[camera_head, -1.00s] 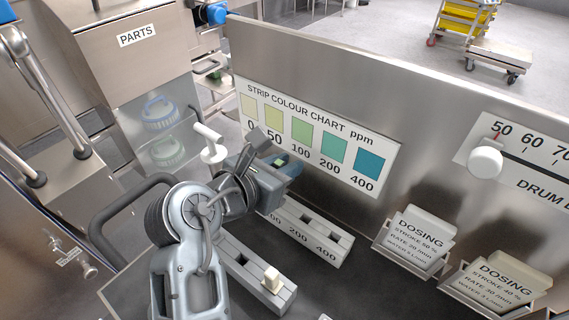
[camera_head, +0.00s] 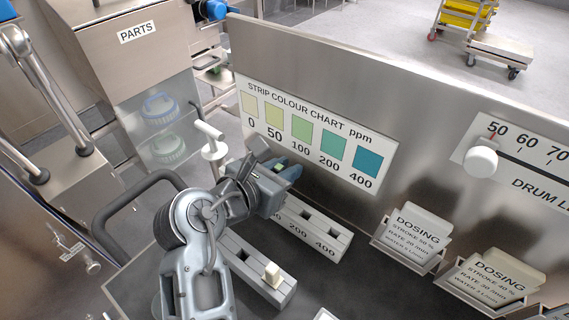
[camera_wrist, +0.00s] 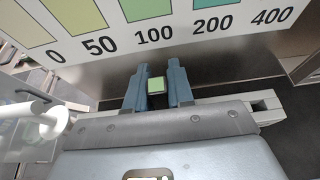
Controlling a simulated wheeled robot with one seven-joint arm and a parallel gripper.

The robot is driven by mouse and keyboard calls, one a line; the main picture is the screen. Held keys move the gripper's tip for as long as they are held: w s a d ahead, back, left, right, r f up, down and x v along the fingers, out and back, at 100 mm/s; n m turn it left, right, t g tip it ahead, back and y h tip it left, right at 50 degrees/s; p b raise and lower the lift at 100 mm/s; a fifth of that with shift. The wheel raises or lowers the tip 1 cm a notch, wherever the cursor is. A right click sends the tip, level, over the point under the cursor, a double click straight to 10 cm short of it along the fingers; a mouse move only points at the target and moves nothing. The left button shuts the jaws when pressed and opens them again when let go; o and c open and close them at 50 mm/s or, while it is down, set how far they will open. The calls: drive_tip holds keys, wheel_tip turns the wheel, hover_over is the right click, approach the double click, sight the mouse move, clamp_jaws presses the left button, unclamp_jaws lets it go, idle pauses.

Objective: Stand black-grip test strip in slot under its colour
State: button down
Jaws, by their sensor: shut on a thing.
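My gripper (camera_head: 288,172) is shut on a test strip whose green end (camera_wrist: 156,84) shows between the blue fingertips in the wrist view. The strip's dark edge shows around the green; its grip and lower end are hidden. The strip colour chart (camera_head: 318,130) is on the wall behind, with patches from pale yellow at 0 to blue at 400. In the wrist view the strip is below the 100 label. The slotted rack (camera_head: 338,236) stands at the wall's foot, with 200 and 400 labels readable. My gripper hides its left slots. I cannot tell whether the strip touches it.
A white tap-like handle (camera_head: 210,142) stands just left of my gripper. Two dosing card holders (camera_head: 408,240) (camera_head: 488,282) are at right. Dark counter between is clear.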

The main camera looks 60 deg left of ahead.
drive_tip(key=shift+d+f+b, duration=0.15)
drive_tip(key=shift+f+b, duration=0.25)
drive_tip(key=shift+f, duration=2.1)
drive_tip(key=c, duration=0.9)
unclamp_jaws()
drive_tip(key=shift+f, duration=0.2)
wheel_tip(320, 180, up, 2)
drive_tip(key=shift+w+r+p, duration=0.1)
drive_tip(key=shift+r+p, duration=0.1)
drive_tip(key=shift+p, duration=1)
drive_tip(key=shift+r+p, duration=1.65)
drive_tip(key=shift+r, duration=2.05)
